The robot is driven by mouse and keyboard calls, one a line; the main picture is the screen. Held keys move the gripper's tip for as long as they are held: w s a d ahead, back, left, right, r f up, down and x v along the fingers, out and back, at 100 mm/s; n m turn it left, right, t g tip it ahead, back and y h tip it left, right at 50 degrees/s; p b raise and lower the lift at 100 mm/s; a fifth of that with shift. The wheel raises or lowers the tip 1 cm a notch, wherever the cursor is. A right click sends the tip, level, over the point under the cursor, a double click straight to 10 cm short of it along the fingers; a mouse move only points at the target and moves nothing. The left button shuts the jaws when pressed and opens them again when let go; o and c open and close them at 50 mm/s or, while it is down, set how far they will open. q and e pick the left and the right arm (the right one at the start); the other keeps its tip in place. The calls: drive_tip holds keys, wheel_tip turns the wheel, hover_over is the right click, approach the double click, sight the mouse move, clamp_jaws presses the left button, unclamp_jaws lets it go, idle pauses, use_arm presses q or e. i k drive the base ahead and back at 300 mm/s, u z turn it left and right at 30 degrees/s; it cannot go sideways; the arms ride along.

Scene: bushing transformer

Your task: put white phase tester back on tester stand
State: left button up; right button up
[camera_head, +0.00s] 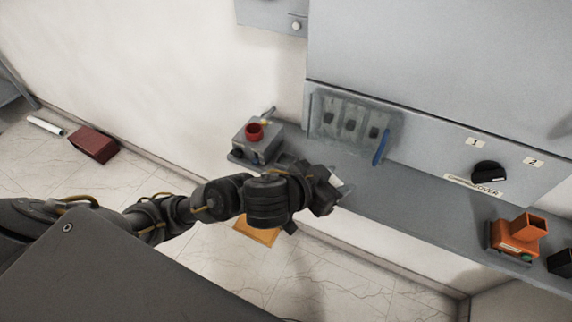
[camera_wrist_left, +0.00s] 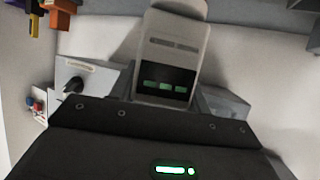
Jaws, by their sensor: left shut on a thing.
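The white phase tester (camera_wrist_left: 172,55) stands large in the left wrist view, with a dark display and green segments. My left gripper (camera_head: 328,190) is shut on it at the front edge of the grey shelf (camera_head: 400,195). In the head view only a small pale part of the tester (camera_head: 340,184) shows beyond the gripper; the rest is hidden. I cannot tell for sure which fixture is the tester stand, as my wrist and gripper cover part of the shelf. My right gripper is not in view.
A clear-covered panel with a blue handle (camera_head: 381,147) and a black changeover knob (camera_head: 488,172) are on the cabinet. An orange holder (camera_head: 516,236) stands at right. The middle shelf is clear.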

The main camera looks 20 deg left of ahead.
sight(286, 163)
drive_tip(key=u, duration=2.7)
drive_tip(key=k, duration=1.25)
drive_tip(key=z, duration=1.9)
